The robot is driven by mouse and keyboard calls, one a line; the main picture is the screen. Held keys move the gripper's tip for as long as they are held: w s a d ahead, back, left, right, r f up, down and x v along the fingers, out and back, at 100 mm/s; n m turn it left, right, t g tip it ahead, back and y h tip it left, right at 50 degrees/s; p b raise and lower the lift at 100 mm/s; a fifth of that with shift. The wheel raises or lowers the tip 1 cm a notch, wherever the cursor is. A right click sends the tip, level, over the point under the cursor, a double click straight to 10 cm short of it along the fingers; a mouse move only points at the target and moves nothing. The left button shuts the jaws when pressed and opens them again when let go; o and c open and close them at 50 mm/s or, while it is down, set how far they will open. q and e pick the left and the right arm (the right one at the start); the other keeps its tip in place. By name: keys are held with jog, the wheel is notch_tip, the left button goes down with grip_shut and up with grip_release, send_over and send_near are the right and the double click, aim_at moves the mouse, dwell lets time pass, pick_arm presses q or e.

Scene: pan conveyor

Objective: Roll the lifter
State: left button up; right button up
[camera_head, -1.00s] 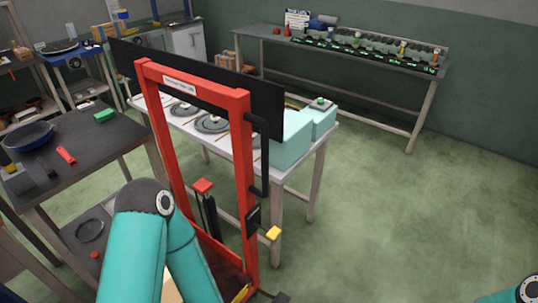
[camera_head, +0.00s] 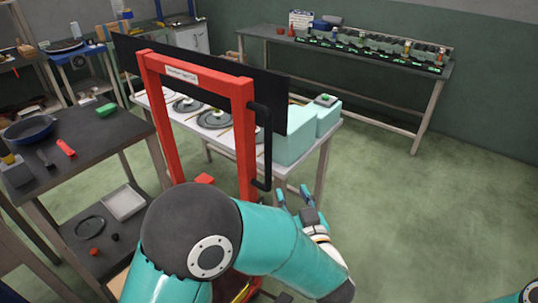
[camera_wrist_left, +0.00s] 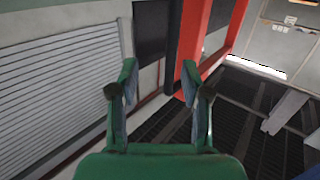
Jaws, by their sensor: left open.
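The lifter is a red upright frame (camera_head: 246,140) with a labelled top bar and a black handle (camera_head: 266,150) on its right post. My left arm crosses in front of its lower part and hides the base. My left gripper (camera_head: 293,192) is open and empty, just right of the handle's lower end in the head view. I see no contact with the handle. In the left wrist view, the open fingers (camera_wrist_left: 160,75) point toward a red post (camera_wrist_left: 193,40) and a dark upright bar, probably the handle. My right gripper is not in view.
A white table (camera_head: 300,170) with plates and pale teal boxes stands behind the lifter. A dark side table (camera_head: 90,145) with a blue pan stands at left. A long bench (camera_head: 400,118) lines the back wall. The green floor at right is clear.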

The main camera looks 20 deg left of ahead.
aim_at(270, 151)
pick_arm(q)
jog(key=shift+n+y, duration=0.5)
jog(key=shift+y, duration=0.4)
jog(key=r+p+x, duration=0.1)
jog(key=x, duration=0.4)
jog(key=p+x, duration=0.1)
jog(key=x, duration=0.4)
jog(key=a+r+x, duration=0.1)
jog(key=x, duration=0.4)
jog(key=shift+s+r+p, duration=0.3)
jog(key=shift+r+p, duration=0.05)
jog(key=shift+p, duration=0.05)
grip_shut()
